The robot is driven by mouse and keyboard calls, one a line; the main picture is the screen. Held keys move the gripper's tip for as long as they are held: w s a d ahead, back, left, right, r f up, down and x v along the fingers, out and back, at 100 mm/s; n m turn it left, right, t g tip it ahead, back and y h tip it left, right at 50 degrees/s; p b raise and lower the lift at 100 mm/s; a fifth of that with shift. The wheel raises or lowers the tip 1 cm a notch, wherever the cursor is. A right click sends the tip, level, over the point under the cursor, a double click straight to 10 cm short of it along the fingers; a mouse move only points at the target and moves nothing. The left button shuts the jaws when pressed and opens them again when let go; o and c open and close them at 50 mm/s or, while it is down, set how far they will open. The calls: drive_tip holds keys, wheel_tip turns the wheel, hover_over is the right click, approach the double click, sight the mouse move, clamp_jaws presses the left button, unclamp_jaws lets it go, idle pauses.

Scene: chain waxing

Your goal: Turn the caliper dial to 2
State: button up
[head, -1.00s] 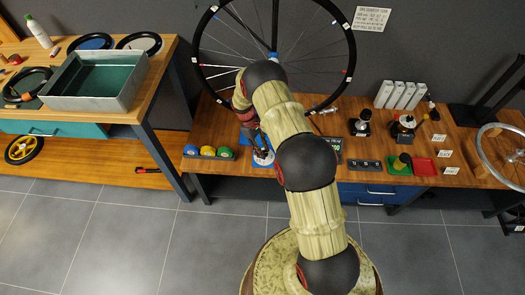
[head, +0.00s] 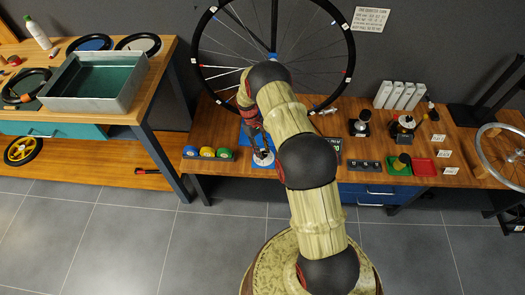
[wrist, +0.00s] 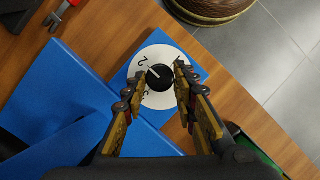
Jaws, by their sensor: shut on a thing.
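The caliper dial is a white disc (wrist: 157,104) with black marks on a blue plate, in the wrist view. Its round black knob (wrist: 160,79) carries a white pointer line that aims up-left, close to the mark that looks like a 2. Another mark at the lower left is hard to read. My gripper (wrist: 160,76) is shut on the knob, one finger on each side. In the head view the white dial (head: 263,160) shows on the bench below my gripper (head: 259,150), partly hidden by it.
A spoked wheel (head: 347,70) stands behind my arm. Yellow, green and blue round items (head: 207,153) sit left of the dial. A green tray (head: 393,170) and a red tray (head: 425,167) lie to the right. Large blue panels (wrist: 55,95) fill the wrist view's left side.

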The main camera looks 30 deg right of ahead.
drive_tip(key=o, duration=1.1)
drive_tip(key=shift+o, duration=0.2)
drive_tip(key=v, duration=1.2)
drive_tip(key=s+a+f+m, duration=0.1)
drive_tip(key=s+a+f, duration=0.1)
drive_tip(key=s, duration=0.2)
drive_tip(key=s+a+r+t, duration=0.3)
drive_tip(key=s+r, duration=0.6)
drive_tip(key=r, duration=0.4)
drive_tip(key=s+a+r+t, duration=0.3)
drive_tip(key=s+a+r, duration=0.3)
drive_tip(key=s+r, duration=0.4)
drive_tip(key=s+a+r+m+t, duration=0.1)
drive_tip(key=s+a+r+t, duration=0.3)
drive_tip(key=s+r, duration=0.6)
wheel_tip(320, 180, up, 8)
drive_tip(key=shift+s+a+r+y, duration=0.1)
drive_tip(key=shift+s+a+y, duration=0.15)
drive_tip(key=shift+a+y, duration=0.15)
